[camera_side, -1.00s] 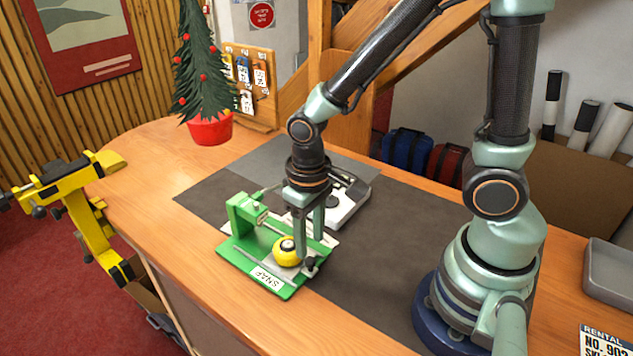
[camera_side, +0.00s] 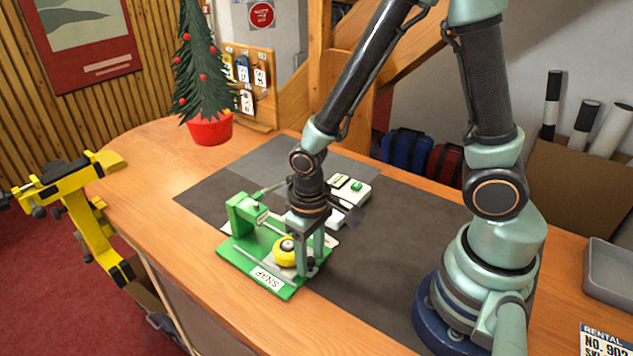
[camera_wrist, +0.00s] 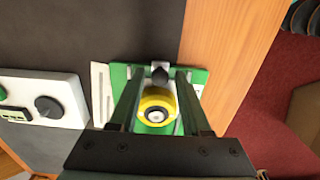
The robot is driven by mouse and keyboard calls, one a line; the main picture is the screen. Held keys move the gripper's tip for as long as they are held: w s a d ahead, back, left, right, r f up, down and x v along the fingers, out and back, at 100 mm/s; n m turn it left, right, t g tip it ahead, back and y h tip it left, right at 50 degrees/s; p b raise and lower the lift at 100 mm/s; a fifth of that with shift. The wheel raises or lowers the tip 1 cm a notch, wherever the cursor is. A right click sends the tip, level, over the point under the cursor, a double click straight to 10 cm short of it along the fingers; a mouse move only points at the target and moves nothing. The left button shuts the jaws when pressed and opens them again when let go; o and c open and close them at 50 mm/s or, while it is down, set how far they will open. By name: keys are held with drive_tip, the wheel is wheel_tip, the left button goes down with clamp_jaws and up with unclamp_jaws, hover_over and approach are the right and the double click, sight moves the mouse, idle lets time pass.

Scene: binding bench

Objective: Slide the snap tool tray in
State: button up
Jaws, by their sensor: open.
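The green snap tool (camera_side: 238,258), labelled SNAP, stands on the bench with an upright block at its left end. Its grey tray (camera_side: 269,264) carries a round yellow piece (camera_side: 286,251) with a dark and pale centre. My gripper (camera_side: 306,262) is open and low over this end. In the wrist view, my gripper's fingers (camera_wrist: 159,74) are on either side of the knob, with visible gaps. Whether they touch the tray is unclear.
A white device (camera_side: 350,190) with green parts lies behind my gripper on the dark mat (camera_side: 385,250). A small tree in a red pot (camera_side: 210,128) is at the back left. A grey bin (camera_side: 610,272) is at the right. The mat's right part is free.

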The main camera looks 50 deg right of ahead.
sight(289, 244)
clamp_jaws()
drive_tip(key=shift+w, duration=2.55)
drive_tip(key=shift+c, duration=0.6)
unclamp_jaws()
